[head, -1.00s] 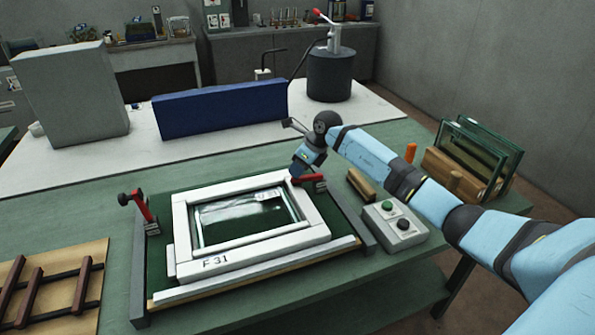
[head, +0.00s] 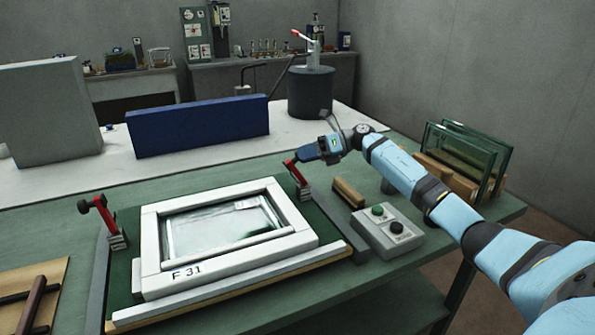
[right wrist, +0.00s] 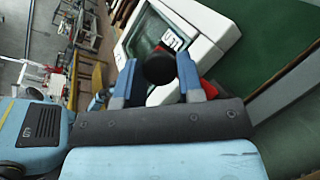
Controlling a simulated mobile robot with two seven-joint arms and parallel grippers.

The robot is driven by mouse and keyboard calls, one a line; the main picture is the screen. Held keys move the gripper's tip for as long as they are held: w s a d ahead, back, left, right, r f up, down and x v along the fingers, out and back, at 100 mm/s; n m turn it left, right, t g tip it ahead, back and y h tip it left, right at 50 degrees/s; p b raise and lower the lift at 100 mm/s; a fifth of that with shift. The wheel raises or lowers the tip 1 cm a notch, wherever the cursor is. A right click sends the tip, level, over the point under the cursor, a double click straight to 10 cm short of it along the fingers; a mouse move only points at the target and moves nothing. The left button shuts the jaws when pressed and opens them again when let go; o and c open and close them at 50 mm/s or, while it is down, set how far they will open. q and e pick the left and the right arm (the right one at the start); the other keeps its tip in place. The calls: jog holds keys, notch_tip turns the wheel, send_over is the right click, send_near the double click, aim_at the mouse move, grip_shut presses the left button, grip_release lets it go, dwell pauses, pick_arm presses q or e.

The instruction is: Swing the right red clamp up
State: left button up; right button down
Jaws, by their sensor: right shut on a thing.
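The right red clamp (head: 297,175) stands at the far right corner of the white frame (head: 150,240), its red arm raised and tilted. My right gripper (head: 298,160) is at the clamp's upper end and shut on it. In the right wrist view the clamp's round black knob (right wrist: 160,68) sits between the blue fingers, with a bit of red behind it. The left red clamp (head: 102,214) is upright on the left side, its black knob pointing left. The frame, marked F 31, lies flat around a glass pane (head: 215,225). My left gripper is not in view.
Glass panes (head: 465,155) stand in a wooden rack behind my right arm. A blue block (head: 200,127) stands at the back.

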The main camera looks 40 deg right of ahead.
pick_arm(q)
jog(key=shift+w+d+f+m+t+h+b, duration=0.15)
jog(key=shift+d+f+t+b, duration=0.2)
jog(key=shift+b, duration=1.15)
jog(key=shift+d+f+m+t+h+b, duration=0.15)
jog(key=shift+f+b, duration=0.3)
jog(key=shift+b, duration=1.05)
pick_arm(e)
jog(key=shift+s+d+f+m+t+y, duration=0.15)
jog(key=shift+d+f+m+t+y, duration=0.15)
jog(key=shift+d+y, duration=0.35)
jog(key=shift+s+d+f+m+t+y, duration=0.15)
jog(key=shift+d+t+y, duration=0.2)
jog(key=shift+d+y, duration=0.35)
jog(key=shift+s+d+f+m+t+y, duration=0.15)
jog(key=shift+d+m+t+y, duration=0.15)
jog(key=shift+d+y, duration=0.35)
jog(key=shift+a+t, duration=0.15)
jog(key=shift+t, duration=0.2)
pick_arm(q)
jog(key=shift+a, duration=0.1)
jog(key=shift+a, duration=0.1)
pick_arm(e)
jog(key=c, duration=0.8)
grip_release()
jog(key=shift+o, duration=0.2)
jog(key=v, duration=0.7)
jog(key=shift+d, duration=0.25)
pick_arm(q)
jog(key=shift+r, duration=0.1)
